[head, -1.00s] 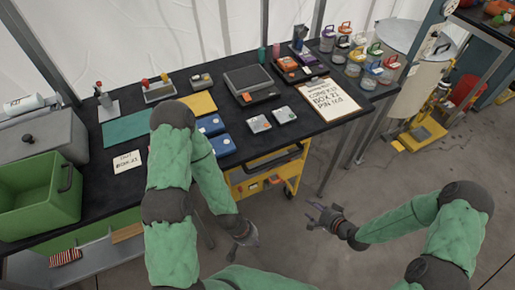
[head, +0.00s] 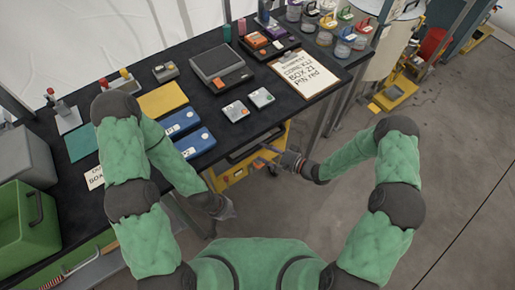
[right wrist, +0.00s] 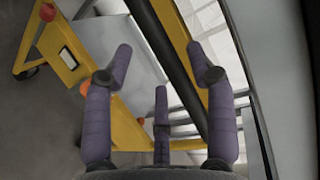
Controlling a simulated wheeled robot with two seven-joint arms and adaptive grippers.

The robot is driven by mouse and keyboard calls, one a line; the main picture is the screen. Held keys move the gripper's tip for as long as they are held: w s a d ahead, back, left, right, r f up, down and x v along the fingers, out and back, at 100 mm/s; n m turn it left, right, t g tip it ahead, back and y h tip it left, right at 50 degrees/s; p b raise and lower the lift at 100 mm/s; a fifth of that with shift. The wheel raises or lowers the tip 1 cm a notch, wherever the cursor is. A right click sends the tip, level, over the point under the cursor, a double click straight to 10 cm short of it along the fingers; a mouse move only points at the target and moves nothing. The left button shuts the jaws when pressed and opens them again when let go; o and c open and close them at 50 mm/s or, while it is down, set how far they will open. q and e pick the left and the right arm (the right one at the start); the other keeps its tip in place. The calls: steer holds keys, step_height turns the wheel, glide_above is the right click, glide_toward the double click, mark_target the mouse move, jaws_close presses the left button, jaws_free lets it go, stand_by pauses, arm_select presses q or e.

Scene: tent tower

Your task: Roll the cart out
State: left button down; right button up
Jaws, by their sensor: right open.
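The yellow cart (head: 226,179) stands under the black table's front edge, partly hidden by the table and my arms. Its yellow frame (right wrist: 75,50) and a dark bar (right wrist: 165,45) show in the right wrist view. My right gripper (head: 268,156) is at the cart's right front, close to the bar. In the right wrist view my right gripper (right wrist: 158,62) is open, its fingers spread with the bar passing between or behind them; contact cannot be told. My left gripper (head: 224,210) hangs low in front of the cart's left side, apart from it; its fingers are unclear.
The black table (head: 222,110) carries a clipboard (head: 311,74), blue cases (head: 180,122) and several small devices. A green bin (head: 20,225) is at the left. A table leg (head: 338,112) stands right of the cart. Open floor (head: 450,165) lies to the right.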

mark_target(258, 148)
steer(key=shift+b+x, duration=0.35)
steer(key=shift+x, duration=1.7)
jaws_close()
